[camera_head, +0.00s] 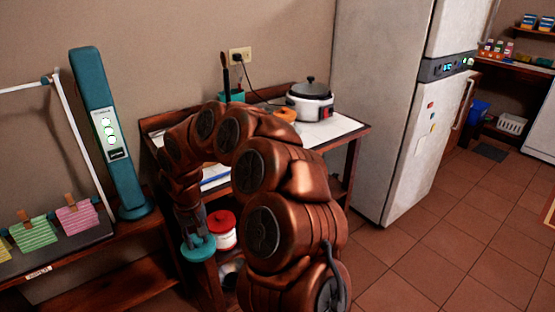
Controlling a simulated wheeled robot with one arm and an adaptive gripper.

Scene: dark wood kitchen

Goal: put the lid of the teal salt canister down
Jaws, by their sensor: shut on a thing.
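My gripper (196,234) points down at the front left of the small wooden table and is shut on a round teal lid (198,250). The lid looks about level. The arm and gripper cover part of its top. A white canister with a red lid (222,222) stands just to the right of the teal lid. I cannot make out the body of the teal salt canister. I cannot tell whether the teal lid touches anything underneath.
A white rice cooker (310,103) stands on the table top (335,132) at the back. My arm hides much of the table. A tall teal lamp-like device (102,125) and a rack with clipped cloths (76,215) stand left. A fridge (385,100) stands right.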

